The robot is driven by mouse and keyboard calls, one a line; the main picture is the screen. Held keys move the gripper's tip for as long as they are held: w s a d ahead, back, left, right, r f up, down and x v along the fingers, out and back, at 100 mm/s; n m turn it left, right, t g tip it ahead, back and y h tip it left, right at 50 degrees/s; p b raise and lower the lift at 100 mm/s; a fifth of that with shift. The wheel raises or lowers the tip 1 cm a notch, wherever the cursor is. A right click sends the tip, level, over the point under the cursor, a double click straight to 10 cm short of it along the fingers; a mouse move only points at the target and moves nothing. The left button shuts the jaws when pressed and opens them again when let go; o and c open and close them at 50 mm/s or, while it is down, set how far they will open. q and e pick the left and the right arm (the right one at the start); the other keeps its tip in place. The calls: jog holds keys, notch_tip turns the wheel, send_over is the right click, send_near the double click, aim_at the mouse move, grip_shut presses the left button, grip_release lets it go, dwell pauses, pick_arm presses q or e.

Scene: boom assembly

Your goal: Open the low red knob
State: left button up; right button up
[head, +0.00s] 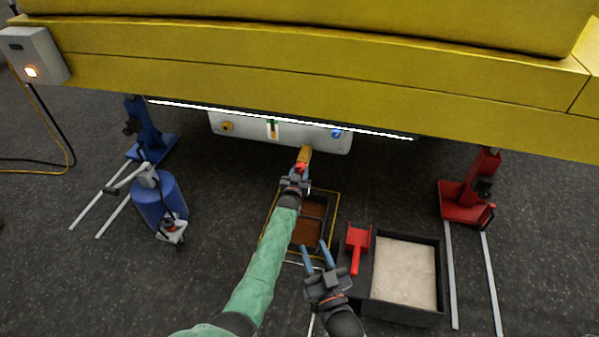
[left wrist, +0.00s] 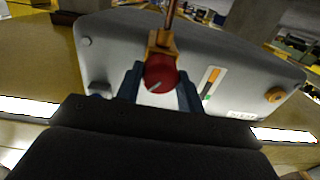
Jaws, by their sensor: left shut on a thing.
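The red knob (left wrist: 160,73) sits on a brass fitting (left wrist: 162,43) low on the light grey tank (head: 250,132). In the head view the knob (head: 300,167) is small and partly hidden by my gripper. My left gripper (head: 299,177) reaches up to it from below; in the left wrist view its dark blue fingers (left wrist: 160,85) stand on either side of the knob and are shut on it. A pale pointer mark shows on the knob's face. My right gripper (head: 315,256) is open and empty, lower in the picture, above the floor near the tray.
A dark tray with brown contents (head: 324,209) lies under the tank. A red scoop (head: 357,240) and a sand box (head: 440,285) are at right. Blue (head: 150,145) and red (head: 464,196) stands flank the area, under a yellow boom (head: 300,75). A blue canister (head: 160,202) stands left.

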pick_arm(q)
jog(key=shift+f, duration=0.15)
dwell(0.4)
jog(key=o, duration=1)
jog(key=shift+s, duration=0.15)
pick_arm(e)
jog(key=shift+f, duration=0.2)
